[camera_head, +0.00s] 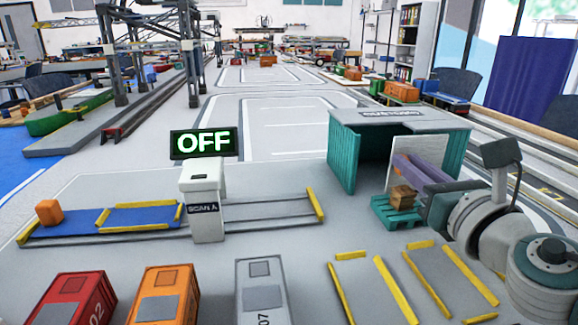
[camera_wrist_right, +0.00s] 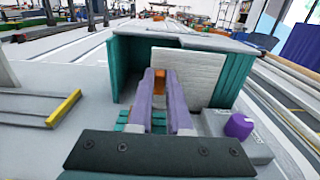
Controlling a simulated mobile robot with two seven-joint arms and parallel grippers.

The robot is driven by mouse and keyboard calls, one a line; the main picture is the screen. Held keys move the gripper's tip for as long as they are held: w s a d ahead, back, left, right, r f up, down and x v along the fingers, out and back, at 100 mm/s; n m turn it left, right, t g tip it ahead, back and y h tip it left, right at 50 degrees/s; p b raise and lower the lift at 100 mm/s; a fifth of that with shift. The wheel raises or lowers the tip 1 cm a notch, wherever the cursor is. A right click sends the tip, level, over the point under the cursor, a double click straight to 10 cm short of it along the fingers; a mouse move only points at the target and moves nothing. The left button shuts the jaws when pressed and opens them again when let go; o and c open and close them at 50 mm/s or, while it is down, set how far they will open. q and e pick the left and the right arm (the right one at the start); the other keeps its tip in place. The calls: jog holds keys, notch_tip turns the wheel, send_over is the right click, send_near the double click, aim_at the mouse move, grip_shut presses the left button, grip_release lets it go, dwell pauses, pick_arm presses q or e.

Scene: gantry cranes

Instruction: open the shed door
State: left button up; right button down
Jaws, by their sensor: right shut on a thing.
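The shed (camera_head: 345,155) has teal walls and a grey flat roof. Its pale door panel (camera_head: 428,150) covers the right part of the front, and the left part of the opening shows a dark interior. The door also shows in the right wrist view (camera_wrist_right: 195,72). My right gripper (camera_head: 402,162) has purple fingers reaching to the door's left side. In the right wrist view, the fingertips (camera_wrist_right: 158,76) are shut on a small orange piece (camera_wrist_right: 159,86), which looks like the door's handle. My left gripper is not in view.
A brown crate (camera_head: 403,197) sits on a teal pallet (camera_head: 385,213) before the shed. A purple cylinder (camera_wrist_right: 238,125) stands on a grey block at right. A scanner post (camera_head: 206,205) with an OFF sign (camera_head: 203,144) and containers (camera_head: 165,293) are to the left.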

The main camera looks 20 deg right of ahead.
aim_at(420, 154)
jog(key=d, duration=0.3)
jog(key=shift+s+d+f+b, duration=0.1)
jog(key=shift+s+f+b, duration=0.05)
jog(key=shift+s+b, duration=0.25)
jog(key=shift+d, duration=0.2)
jog(key=c, duration=0.8)
grip_release()
jog(key=shift+c, duration=0.2)
jog(key=shift+s, duration=0.1)
